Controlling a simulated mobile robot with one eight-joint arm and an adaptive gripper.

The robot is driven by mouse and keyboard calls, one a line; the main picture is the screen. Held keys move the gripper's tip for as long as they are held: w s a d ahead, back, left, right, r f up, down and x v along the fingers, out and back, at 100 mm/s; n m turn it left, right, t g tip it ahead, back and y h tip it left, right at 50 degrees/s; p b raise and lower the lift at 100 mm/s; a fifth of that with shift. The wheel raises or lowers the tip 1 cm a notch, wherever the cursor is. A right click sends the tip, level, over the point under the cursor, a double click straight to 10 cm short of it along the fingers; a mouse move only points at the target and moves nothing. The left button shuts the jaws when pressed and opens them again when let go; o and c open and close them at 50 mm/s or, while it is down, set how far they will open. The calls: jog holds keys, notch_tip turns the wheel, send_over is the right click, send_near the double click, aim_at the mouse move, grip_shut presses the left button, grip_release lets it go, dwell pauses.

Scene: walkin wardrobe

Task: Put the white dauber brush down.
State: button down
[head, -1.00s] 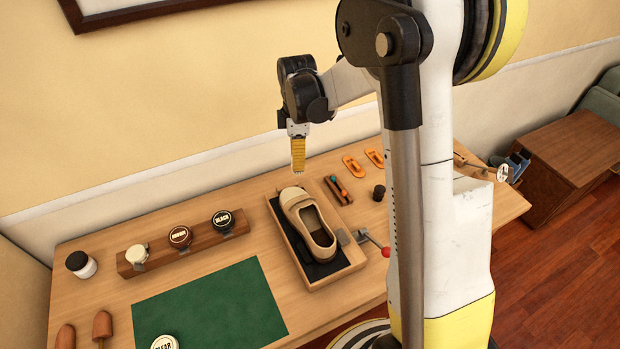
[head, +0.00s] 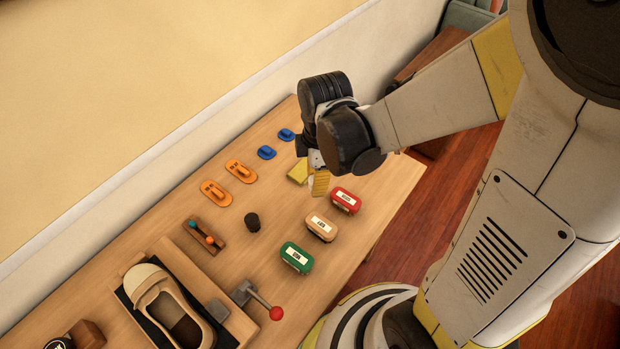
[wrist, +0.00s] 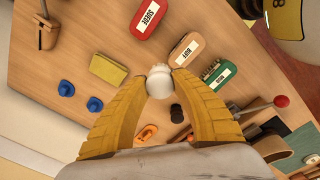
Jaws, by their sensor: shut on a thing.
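The white dauber brush (wrist: 159,85) is between my gripper's fingertips in the wrist view, its rounded white end showing. My gripper (head: 319,185) has yellow ribbed fingers and is shut on it. In the head view the fingers hide the brush. My gripper hangs above the right part of the wooden table (head: 355,245), beside a yellow block (head: 299,172) and close to a red-topped brush (head: 346,200). How high the brush is above the table is hard to tell.
A beige brush (head: 321,227) and a green brush (head: 296,257) line the front. A dark cup (head: 252,223), a small wooden rack (head: 204,236), orange pieces (head: 216,193) and blue pieces (head: 266,152) stand nearby. A shoe (head: 170,310) and a red-knobbed lever (head: 276,313) are left.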

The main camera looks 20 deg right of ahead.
jog(key=shift+w+a+f, duration=0.15)
jog(key=shift+w+f, duration=0.05)
jog(key=shift+f, duration=0.2)
jog(key=w+a+f+b, duration=0.1)
jog(key=w+a+f, duration=0.1)
jog(key=a, duration=0.1)
jog(key=w+a+f+b, duration=0.1)
jog(key=w+a+f, duration=0.1)
jog(key=a, duration=0.1)
jog(key=w+a+f+b, duration=0.2)
jog(key=a, duration=0.1)
jog(key=shift+w+f, duration=0.1)
jog(key=shift+f, duration=0.1)
jog(key=shift+f+b, duration=1.1)
jog(key=shift+f, duration=0.85)
jog(key=shift+f, duration=0.15)
jog(key=c, duration=1.1)
grip_release()
